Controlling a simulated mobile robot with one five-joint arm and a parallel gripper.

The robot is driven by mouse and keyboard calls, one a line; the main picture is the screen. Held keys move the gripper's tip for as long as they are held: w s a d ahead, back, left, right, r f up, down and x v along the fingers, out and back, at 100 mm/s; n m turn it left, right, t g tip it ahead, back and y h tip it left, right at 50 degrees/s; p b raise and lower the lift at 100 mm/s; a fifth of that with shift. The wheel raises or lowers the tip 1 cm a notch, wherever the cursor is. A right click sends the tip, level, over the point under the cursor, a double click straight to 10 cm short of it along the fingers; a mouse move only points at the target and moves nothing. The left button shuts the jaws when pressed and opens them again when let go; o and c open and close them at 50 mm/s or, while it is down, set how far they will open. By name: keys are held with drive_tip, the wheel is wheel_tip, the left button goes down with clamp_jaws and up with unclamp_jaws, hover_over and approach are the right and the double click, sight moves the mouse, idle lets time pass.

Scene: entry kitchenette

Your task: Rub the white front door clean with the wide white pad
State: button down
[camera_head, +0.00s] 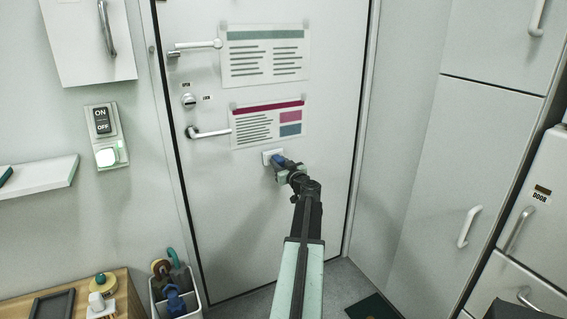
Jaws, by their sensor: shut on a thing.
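The white front door (250,215) stands shut in the middle of the head view. It has two lever handles and a round lock on its left side. My arm reaches up from the bottom, and my gripper (280,162) is at the door, below the lower paper sheet. It is shut on the wide white pad (267,155), of which only a small pale part shows beside a blue piece. The pad is at or very close to the door face; I cannot tell whether it touches. The fingertips are small and partly hidden.
Two paper sheets are on the door, an upper one (265,60) and a lower one (267,122). A bin of tools (200,298) and a wooden table (125,290) stand at lower left. White cabinets (425,190) line the right. A dark mat (372,308) lies on the floor.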

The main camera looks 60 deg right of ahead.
drive_tip(key=shift+w+a, duration=0.55)
drive_tip(key=shift+a, duration=0.05)
drive_tip(key=w+a, duration=0.3)
drive_tip(key=a, duration=0.2)
drive_tip(key=shift+w+a, duration=0.35)
drive_tip(key=shift+w, duration=0.05)
drive_tip(key=v, duration=0.6)
drive_tip(key=shift+s, duration=0.1)
drive_tip(key=v, duration=0.3)
idle(0.5)
